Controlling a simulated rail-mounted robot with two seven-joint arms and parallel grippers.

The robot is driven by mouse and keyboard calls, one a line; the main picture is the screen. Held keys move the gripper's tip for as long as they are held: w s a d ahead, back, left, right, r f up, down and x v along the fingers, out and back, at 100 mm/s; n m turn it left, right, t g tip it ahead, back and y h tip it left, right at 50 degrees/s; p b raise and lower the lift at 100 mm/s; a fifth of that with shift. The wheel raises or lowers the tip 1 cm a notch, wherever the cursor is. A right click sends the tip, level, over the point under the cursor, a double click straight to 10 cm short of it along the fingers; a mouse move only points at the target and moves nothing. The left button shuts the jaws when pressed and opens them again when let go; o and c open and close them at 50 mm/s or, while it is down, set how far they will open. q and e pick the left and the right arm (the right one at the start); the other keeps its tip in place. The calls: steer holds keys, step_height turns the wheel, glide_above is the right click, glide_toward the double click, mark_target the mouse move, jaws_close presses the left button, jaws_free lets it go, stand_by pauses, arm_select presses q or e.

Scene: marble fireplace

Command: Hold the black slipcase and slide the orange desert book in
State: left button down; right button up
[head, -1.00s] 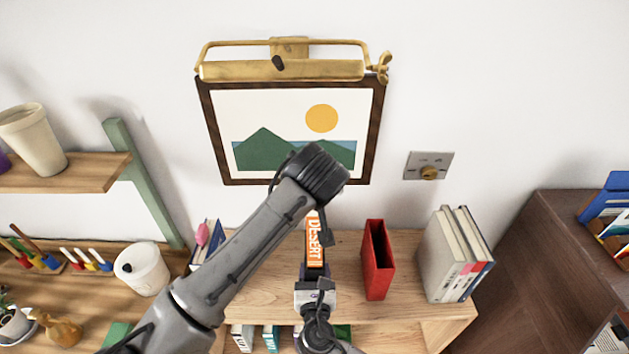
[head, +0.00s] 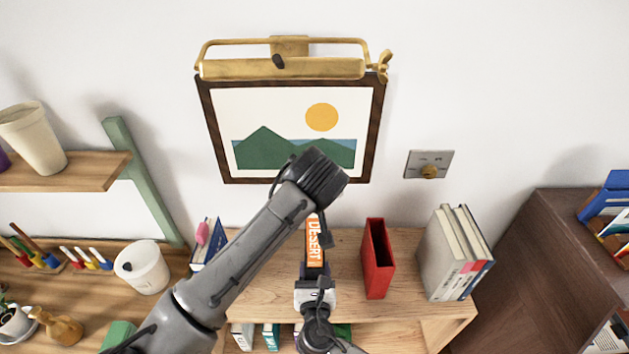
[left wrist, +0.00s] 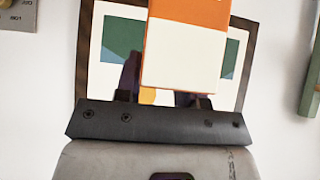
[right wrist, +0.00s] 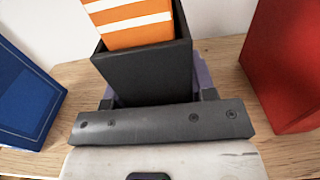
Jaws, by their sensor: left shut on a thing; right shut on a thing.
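The orange desert book (head: 314,240) stands upright with its lettered spine showing in the head view. My left gripper (head: 322,234) is shut on its upper part; the left wrist view shows the book's orange and white cover (left wrist: 184,55) between the fingers. The black slipcase (head: 314,271) is directly below the book, and my right gripper (head: 316,288) is shut on it. In the right wrist view the slipcase (right wrist: 145,75) is open at the top, and the book's orange-and-white-striped lower part (right wrist: 135,22) enters its mouth. How deep it goes is hidden by the front wall.
A red slipcase (head: 377,262) stands to the right on the wooden shelf (head: 345,305), with grey books (head: 450,255) farther right. A blue case (head: 207,243) stands to the left. The framed picture (head: 290,130) hangs on the wall behind my left arm.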

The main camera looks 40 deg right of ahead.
mark_target(315, 226)
arm_select(q)
steer(key=shift+f, duration=5.75)
steer(key=c, duration=0.7)
jaws_free()
steer(key=shift+o, duration=0.3)
steer(key=shift+f, duration=0.1)
steer(key=shift+f, duration=0.1)
steer(key=v, duration=1.2)
arm_select(e)
steer(key=o, duration=1.1)
steer(key=shift+c, duration=0.2)
